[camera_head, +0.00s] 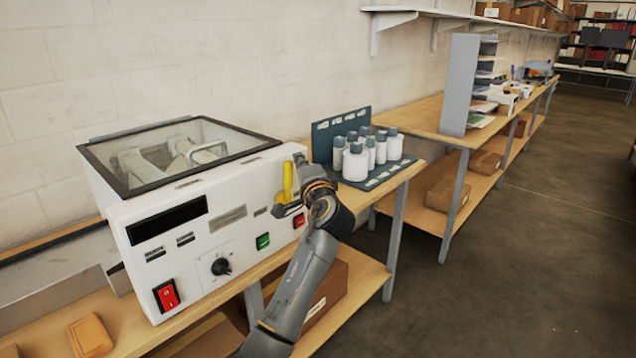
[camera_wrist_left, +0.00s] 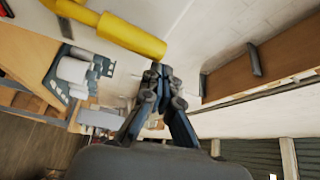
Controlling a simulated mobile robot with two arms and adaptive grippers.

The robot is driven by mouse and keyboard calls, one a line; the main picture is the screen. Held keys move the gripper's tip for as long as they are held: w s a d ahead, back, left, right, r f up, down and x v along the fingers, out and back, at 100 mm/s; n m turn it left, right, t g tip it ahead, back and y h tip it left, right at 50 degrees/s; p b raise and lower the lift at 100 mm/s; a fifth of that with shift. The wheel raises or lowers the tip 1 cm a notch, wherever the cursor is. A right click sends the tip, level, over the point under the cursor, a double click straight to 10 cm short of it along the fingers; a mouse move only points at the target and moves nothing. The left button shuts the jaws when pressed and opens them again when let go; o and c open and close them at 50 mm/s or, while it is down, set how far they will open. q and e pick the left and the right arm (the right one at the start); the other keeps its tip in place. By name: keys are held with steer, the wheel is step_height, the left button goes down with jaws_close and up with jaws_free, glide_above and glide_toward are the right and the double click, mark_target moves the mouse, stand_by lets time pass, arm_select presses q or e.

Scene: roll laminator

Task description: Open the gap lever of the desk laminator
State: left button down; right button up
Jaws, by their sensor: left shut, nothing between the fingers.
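The desk laminator (camera_head: 215,205) is a white box with a dark-framed glass lid on a wooden bench in the head view. Its yellow gap lever (camera_head: 288,182) stands upright at the right end of the front panel. In the left wrist view the yellow lever (camera_wrist_left: 125,33) runs across the upper left, just beyond the fingertips. My left gripper (camera_head: 301,160) is beside the lever on its right, partly hidden by its own wrist. In the wrist view its fingers (camera_wrist_left: 157,74) are closed together and empty, with a visible gap to the lever. My right gripper is not in view.
White bottles (camera_head: 370,155) stand in a dark rack (camera_head: 340,130) just right of the laminator, close to my left wrist. The front panel has a red switch (camera_head: 167,295), a black knob (camera_head: 221,266) and green and red buttons. Cardboard boxes sit on the lower shelf.

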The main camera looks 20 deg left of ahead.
mark_target(287, 170)
arm_select(q)
steer(key=s+n+b, duration=0.1)
steer(key=b, duration=0.1)
steer(key=s+a+n+y+b, duration=0.1)
steer(key=b, duration=0.1)
steer(key=s+a+f+n+y+b, duration=0.1)
steer(key=b, duration=0.1)
steer(key=shift+f+n+t, duration=0.1)
steer(key=shift+n+t, duration=0.2)
steer(key=shift+n, duration=0.1)
steer(key=shift+s+a+n+y+b, duration=0.1)
steer(key=shift+s+n+y+b, duration=0.25)
steer(key=shift+b, duration=0.2)
steer(key=shift+s+a+b, duration=0.2)
steer(key=shift+s+b, duration=0.05)
steer(key=shift+s, duration=0.3)
steer(key=shift+s+a+b, duration=0.15)
steer(key=shift+s+b, duration=0.1)
steer(key=shift+s, duration=0.3)
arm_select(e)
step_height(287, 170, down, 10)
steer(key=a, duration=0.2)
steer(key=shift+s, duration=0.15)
arm_select(q)
steer(key=shift+f, duration=0.15)
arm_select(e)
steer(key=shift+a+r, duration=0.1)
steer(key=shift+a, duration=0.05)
